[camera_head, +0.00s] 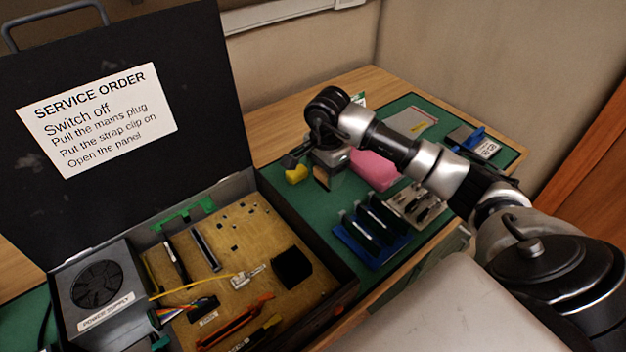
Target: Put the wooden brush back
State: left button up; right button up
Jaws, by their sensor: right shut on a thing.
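My right gripper (320,172) is over the green mat, just right of the open case, pointing down. It is shut on a small tan piece, which looks like the wooden brush (321,178). Only a little of it shows below the gripper; the rest is hidden by the gripper and wrist. I cannot tell whether the brush touches the mat. My left gripper is not in view.
The open black case (322,271) holds a board and a power supply (101,287). A yellow block (296,174), pink pad (375,169), blue rack (370,236) and grey metal holder (415,204) surround the gripper. The green mat (290,207) has some bare patches.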

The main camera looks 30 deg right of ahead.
aim_at(314, 195)
jog(key=w+f, duration=0.1)
jog(key=w+a+f, duration=0.1)
jog(key=w, duration=0.1)
jog(key=shift+f, duration=0.1)
notch_tip(314, 195, down, 3)
jog(key=shift+f+p, duration=0.15)
jog(key=shift+p, duration=0.35)
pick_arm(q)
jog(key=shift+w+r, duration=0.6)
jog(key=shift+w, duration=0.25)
pick_arm(e)
jog(key=shift+f, duration=0.25)
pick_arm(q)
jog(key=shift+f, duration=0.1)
pick_arm(e)
jog(key=shift+f+b, duration=0.25)
jog(key=shift+b, duration=0.05)
jog(key=o, duration=0.9)
jog(key=shift+r, duration=0.1)
